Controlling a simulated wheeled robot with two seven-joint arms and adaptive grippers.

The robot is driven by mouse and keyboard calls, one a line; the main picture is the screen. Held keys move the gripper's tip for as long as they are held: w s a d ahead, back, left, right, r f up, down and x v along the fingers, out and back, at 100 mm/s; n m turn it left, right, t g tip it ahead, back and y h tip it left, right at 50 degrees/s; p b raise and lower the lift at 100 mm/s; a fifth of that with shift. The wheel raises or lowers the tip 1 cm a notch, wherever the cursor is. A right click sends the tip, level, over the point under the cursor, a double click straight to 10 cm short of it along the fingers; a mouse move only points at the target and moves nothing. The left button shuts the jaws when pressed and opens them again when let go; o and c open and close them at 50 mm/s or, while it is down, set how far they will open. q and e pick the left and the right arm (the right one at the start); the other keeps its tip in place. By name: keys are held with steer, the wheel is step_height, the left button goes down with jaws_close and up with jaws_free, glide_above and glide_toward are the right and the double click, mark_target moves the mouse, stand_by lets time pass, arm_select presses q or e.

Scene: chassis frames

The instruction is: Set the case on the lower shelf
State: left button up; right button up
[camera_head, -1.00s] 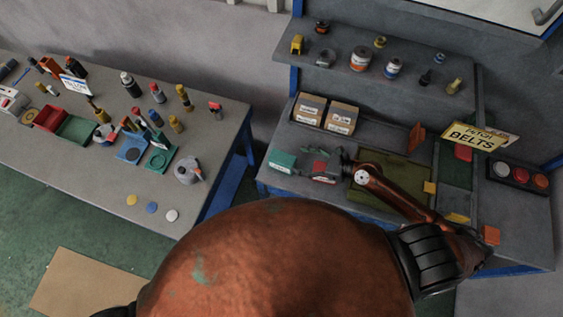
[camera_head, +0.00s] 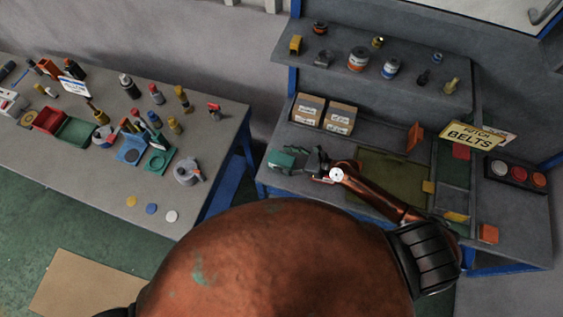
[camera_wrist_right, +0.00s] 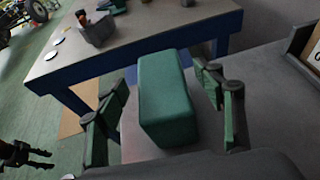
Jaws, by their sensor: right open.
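The case appears to be the green box (camera_head: 282,159) at the left end of the right-hand bench; it fills the middle of the wrist view (camera_wrist_right: 165,98). My right gripper (camera_head: 300,160) is open at the case. In the wrist view its two green-padded fingers (camera_wrist_right: 166,105) stand on either side of the case, with gaps visible. A dark two-pronged gripper, seemingly my left one (camera_wrist_right: 42,159), shows at the lower left of the wrist view with its prongs apart. A grey shelf (camera_head: 440,98) bearing bottles and jars runs above the bench.
Two cardboard boxes (camera_head: 325,114) stand behind the case on the bench. A yellow belts sign (camera_head: 470,135) and a tray of round caps (camera_head: 515,174) are farther right. The left table (camera_head: 110,185) carries several tools and trays. An olive mat (camera_head: 395,175) lies under my right arm.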

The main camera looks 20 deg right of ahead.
steer(key=shift+c, duration=0.3)
steer(key=c, duration=1.4)
jaws_close()
steer(key=shift+r, duration=0.15)
